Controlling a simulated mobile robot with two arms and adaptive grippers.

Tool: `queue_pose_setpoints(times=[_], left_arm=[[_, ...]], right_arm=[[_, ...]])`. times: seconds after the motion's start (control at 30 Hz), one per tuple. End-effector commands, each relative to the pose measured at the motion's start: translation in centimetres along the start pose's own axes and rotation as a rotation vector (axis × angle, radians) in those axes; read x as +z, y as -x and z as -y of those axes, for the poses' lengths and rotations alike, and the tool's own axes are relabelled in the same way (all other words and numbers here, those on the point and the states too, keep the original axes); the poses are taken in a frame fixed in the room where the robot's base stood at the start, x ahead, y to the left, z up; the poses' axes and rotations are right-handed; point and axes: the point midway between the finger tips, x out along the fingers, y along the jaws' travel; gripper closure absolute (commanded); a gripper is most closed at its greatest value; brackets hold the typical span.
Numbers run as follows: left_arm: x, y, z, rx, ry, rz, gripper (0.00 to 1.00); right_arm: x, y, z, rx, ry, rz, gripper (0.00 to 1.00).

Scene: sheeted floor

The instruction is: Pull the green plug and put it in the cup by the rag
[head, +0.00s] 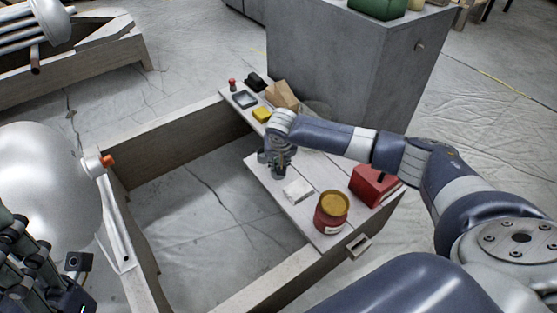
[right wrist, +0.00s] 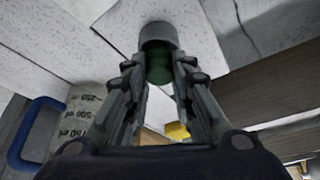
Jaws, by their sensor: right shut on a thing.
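My right gripper (head: 275,165) is over the plank shelf in the head view, behind a small white folded cloth (head: 298,191), likely the rag. In the right wrist view, its fingers (right wrist: 158,85) are closed around a dark green thing (right wrist: 158,70), likely the green plug. The far end of the green thing meets a grey cylinder (right wrist: 158,34). I cannot tell whether this is the cup or whether the green thing is inside it. My left gripper (head: 40,265) is at the lower left edge, partly cut off; its opening is unclear.
On the shelf are a red tin with a yellow lid (head: 332,210), a red box (head: 373,185), a yellow sponge (head: 262,115), a blue-grey tray (head: 244,99) and a tan bag (head: 283,94). An orange plug (head: 107,161) sits on a white tank (head: 50,190). The floor inside the frame is clear.

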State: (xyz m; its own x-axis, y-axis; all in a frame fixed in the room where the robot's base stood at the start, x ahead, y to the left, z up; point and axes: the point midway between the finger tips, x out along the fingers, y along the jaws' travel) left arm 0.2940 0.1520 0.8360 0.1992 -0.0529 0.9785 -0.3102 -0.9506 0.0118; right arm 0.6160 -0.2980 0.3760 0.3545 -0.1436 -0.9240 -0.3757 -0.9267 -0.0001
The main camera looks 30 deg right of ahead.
Motion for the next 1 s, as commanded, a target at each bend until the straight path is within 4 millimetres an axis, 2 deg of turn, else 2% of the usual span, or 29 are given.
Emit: queue_pose_setpoints(times=[0.97,1.0], left_arm=[[0.01,0.10,-0.02,0.000,0.001,-0.001,0.53],[0.01,0.11,-0.02,0.000,0.001,-0.001,0.53]], right_arm=[[0.46,-0.97,0.01,0.000,0.001,0.001,1.00],[0.42,-0.94,0.02,0.000,0.001,0.000,0.68]])
